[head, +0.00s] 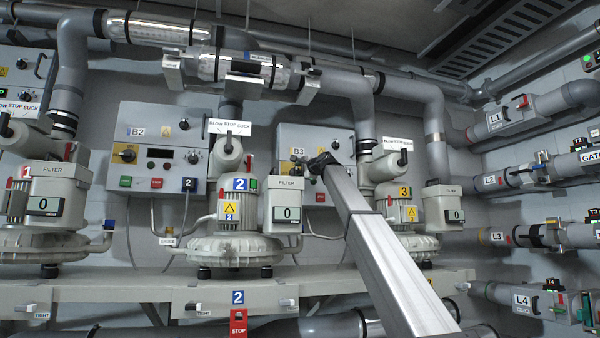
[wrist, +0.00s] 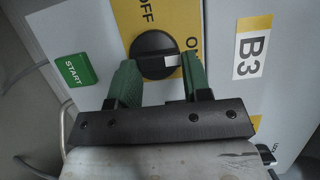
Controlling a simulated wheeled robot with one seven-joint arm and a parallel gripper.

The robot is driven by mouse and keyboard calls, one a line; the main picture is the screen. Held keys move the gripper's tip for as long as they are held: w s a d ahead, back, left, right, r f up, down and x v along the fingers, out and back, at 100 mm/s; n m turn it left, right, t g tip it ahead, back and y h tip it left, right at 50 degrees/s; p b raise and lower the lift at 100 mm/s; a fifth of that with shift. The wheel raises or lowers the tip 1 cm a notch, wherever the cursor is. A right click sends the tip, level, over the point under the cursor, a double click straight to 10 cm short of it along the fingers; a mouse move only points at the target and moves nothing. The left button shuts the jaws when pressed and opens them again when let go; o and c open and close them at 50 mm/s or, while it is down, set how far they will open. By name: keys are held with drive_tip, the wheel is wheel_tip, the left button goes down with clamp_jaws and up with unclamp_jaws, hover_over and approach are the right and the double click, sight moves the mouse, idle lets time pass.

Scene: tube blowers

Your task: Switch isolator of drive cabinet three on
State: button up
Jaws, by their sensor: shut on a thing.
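Drive cabinet B3 (head: 341,132) is a light grey box on the back wall, behind blower two and my arm. In the wrist view its isolator is a black round knob (wrist: 150,48) on a yellow plate (wrist: 118,12) marked OFF and ON. The white mark on the knob points right, towards the ON lettering, which is partly covered by a finger. My gripper (wrist: 161,68) has its green fingers on either side of the knob, shut on it. In the head view my gripper (head: 322,164) is at the cabinet front and hides the knob.
A green START button (wrist: 75,69) sits left of the knob in the wrist view, and the B3 label (wrist: 253,47) to the right. Cabinet B2 (head: 160,125) stands to the left. Blower two (head: 238,243) and blower three (head: 405,240) flank my arm.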

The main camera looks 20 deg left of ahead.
drive_tip(key=o, duration=0.9)
drive_tip(key=shift+a, duration=0.1)
drive_tip(key=v, duration=1)
drive_tip(key=shift+s+d, duration=0.2)
drive_tip(key=shift+d, duration=0.15)
drive_tip(key=shift+f, duration=0.1)
